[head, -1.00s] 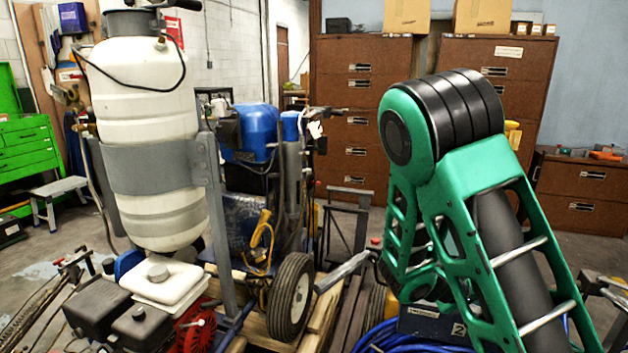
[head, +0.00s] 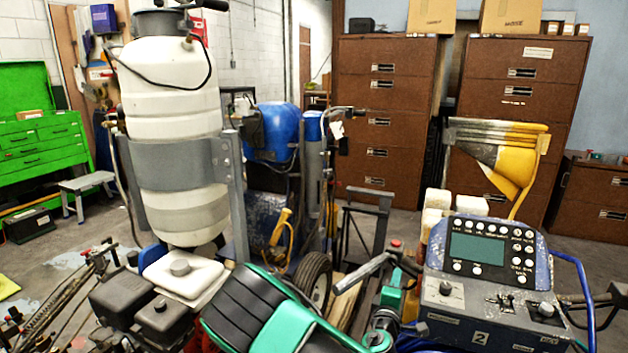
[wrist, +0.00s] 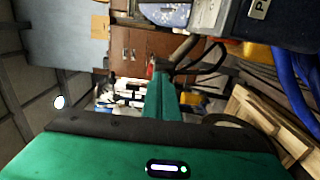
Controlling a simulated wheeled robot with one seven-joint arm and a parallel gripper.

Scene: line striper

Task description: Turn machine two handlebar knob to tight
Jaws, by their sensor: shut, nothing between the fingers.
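Machine two's grey and blue control box (head: 485,280) stands at the right in the head view, with a "2" on its front. It bears a screen, several buttons, a left dial (head: 445,289) and a right dial (head: 545,309). A handlebar with a grey grip (head: 362,270) reaches left of the box, with a small red knob (head: 396,243) near its inner end. I cannot tell which knob is the handlebar knob or its setting. My gripper (wrist: 160,80) is shut and empty in the wrist view, near a dark handlebar (wrist: 186,48); contact is not clear.
A white tank (head: 175,130) on an engine machine stands at the left. A wheel (head: 316,280) and wooden pallet (wrist: 250,125) lie low beside the handlebar. A blue cable (head: 585,290) loops right of the box. Brown cabinets (head: 385,110) stand behind.

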